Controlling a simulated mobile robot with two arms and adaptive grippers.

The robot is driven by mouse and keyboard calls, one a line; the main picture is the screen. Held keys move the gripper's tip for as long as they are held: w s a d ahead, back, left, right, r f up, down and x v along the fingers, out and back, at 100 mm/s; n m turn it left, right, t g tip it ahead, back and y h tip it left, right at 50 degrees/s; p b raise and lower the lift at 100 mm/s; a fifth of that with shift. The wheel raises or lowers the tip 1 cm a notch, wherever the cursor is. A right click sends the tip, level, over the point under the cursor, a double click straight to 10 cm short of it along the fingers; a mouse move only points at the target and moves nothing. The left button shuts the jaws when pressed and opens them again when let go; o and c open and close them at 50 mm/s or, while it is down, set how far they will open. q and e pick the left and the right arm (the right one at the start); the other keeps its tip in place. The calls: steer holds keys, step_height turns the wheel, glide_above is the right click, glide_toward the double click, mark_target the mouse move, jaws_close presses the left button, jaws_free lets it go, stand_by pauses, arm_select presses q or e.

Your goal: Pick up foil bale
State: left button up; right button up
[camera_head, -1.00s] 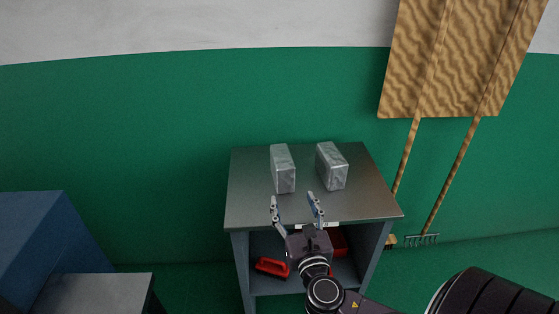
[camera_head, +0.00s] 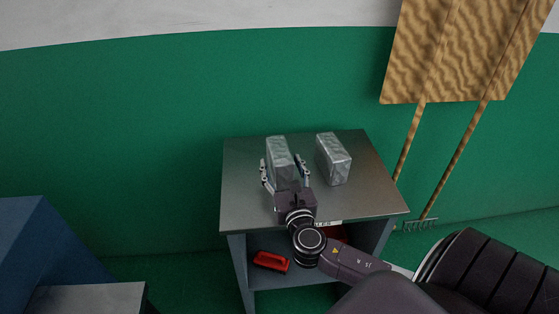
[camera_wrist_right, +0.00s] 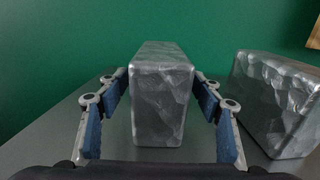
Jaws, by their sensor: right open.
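Two silver foil bales stand on the grey metal table (camera_head: 245,205). The left foil bale (camera_head: 279,150) has my right gripper (camera_head: 284,172) around its near end, one finger on each side. In the right wrist view this bale (camera_wrist_right: 160,95) is centred between the blue-padded fingers (camera_wrist_right: 160,118). Gaps show between the pads and the bale's sides, so the gripper is open. The right foil bale (camera_head: 333,158) stands apart to the right; it also shows in the wrist view (camera_wrist_right: 278,100), outside the right finger. My left gripper is not in view.
A red object (camera_head: 271,261) lies on the shelf under the tabletop. A blue box-like thing (camera_head: 35,255) stands at the lower left. A green wall (camera_head: 120,150) is behind the table, with long-handled tools (camera_head: 455,160) leaning at the right.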

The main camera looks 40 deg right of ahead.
steer(key=shift+x, duration=1.25)
steer(key=c, duration=1.5)
